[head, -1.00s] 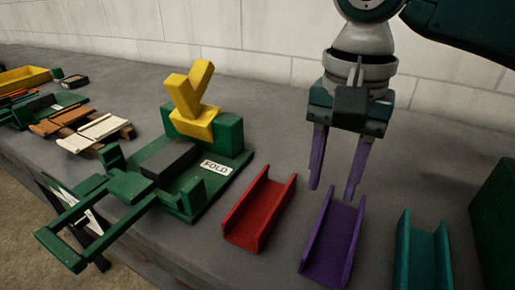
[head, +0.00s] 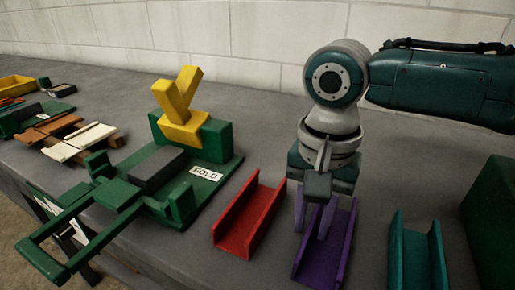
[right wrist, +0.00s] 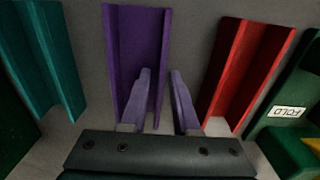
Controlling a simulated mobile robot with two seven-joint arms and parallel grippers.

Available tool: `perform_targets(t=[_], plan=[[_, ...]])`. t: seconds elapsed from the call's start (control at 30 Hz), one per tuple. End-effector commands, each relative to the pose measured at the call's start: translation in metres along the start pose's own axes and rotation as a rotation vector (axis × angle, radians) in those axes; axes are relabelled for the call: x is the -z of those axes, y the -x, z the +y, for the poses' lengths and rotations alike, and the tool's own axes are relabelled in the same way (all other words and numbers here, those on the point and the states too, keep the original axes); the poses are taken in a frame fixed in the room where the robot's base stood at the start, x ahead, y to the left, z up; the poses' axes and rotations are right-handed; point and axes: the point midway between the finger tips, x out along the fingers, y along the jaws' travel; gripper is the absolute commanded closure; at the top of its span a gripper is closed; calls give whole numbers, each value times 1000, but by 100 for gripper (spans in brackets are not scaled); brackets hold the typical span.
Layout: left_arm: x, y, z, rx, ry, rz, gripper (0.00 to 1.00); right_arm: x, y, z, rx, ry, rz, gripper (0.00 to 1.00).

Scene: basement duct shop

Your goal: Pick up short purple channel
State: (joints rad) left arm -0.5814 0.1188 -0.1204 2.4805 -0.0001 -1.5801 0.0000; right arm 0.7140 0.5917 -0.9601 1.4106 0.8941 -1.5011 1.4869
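The short purple channel (head: 320,262) is an open U-shaped trough lying on the grey bench, between the red and teal channels. My right gripper (head: 313,234) is over it, pointing down, with its pale purple fingers apart and nothing visibly clamped. In the right wrist view, the fingers (right wrist: 161,72) lie on either side of one side wall of the purple channel (right wrist: 130,45): one appears over the trough, the other outside. Whether they touch the wall I cannot tell. My left gripper is not in view.
The red channel (head: 245,220) lies left of the purple one, the teal channel (head: 415,262) right. A green fixture marked FOLD (head: 222,160) holds a yellow V-shaped piece (head: 181,112). A green block (head: 490,215) stands at the right edge. A pale block wall (head: 250,45) backs the bench.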

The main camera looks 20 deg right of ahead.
Motion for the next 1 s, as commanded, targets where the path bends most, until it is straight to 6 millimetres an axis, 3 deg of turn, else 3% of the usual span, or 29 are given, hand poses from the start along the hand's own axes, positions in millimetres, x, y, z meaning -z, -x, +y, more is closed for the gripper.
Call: perform_targets(t=[0.03, 0.23, 1.0], plan=[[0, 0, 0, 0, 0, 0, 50, 0, 0, 0, 0, 0, 0, 78], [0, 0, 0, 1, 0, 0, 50, 0, 0, 0, 0, 0, 0, 100], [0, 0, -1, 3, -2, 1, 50, 0, 0, 0, 0, 0, 0, 100]])
